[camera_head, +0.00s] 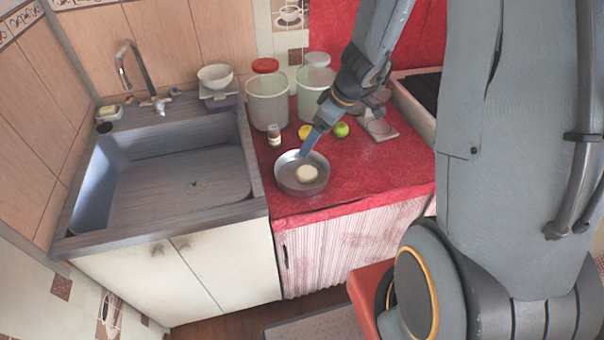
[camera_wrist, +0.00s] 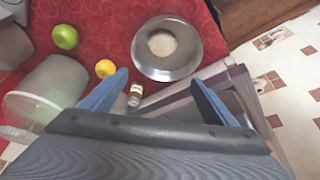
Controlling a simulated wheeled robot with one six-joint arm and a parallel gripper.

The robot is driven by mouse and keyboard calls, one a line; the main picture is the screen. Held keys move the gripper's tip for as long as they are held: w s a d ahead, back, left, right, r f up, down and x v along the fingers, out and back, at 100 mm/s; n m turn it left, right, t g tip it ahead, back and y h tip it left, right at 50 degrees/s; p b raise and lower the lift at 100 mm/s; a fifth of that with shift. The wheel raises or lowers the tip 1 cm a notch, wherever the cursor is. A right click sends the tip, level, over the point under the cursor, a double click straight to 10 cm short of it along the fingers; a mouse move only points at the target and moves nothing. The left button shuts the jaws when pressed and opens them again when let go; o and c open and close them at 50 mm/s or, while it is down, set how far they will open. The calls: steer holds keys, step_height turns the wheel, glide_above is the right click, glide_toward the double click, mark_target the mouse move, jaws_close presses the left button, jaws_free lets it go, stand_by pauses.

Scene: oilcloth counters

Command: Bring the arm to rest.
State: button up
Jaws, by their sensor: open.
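My gripper (camera_head: 312,140) hangs over the red counter, its blue fingers pointing down toward a metal bowl. In the wrist view my gripper (camera_wrist: 158,92) shows two blue fingers spread apart with nothing held between them. The metal bowl (camera_head: 283,181) stands near the front of the red counter. A pale round item (camera_head: 306,173) lies in it. In the wrist view the bowl (camera_wrist: 188,68) is beyond the fingertips, apart from them. My arm reaches down from the upper right of the head view.
Around the bowl are a small jar (camera_head: 274,135), a yellow fruit (camera_head: 305,131), a green fruit (camera_head: 340,129) and two large clear containers (camera_head: 267,103) (camera_head: 314,88). A grey sink (camera_head: 180,175) lies left. The red counter's (camera_head: 395,178) front right is clear.

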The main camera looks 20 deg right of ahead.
steer(key=shift+v, duration=0.75)
steer(key=s+a+r+m+g+h+b, duration=0.1)
steer(key=s+m+b, duration=0.1)
steer(key=s+m, duration=0.2)
steer(key=s+a+r+m+g+h+b, duration=0.1)
steer(key=s+m, duration=0.3)
steer(key=s, duration=0.6)
steer(key=shift+s+a+r+h+b, duration=0.35)
steer(key=shift+h+b, duration=0.1)
steer(key=shift+h, duration=0.05)
steer(key=shift+d, duration=0.15)
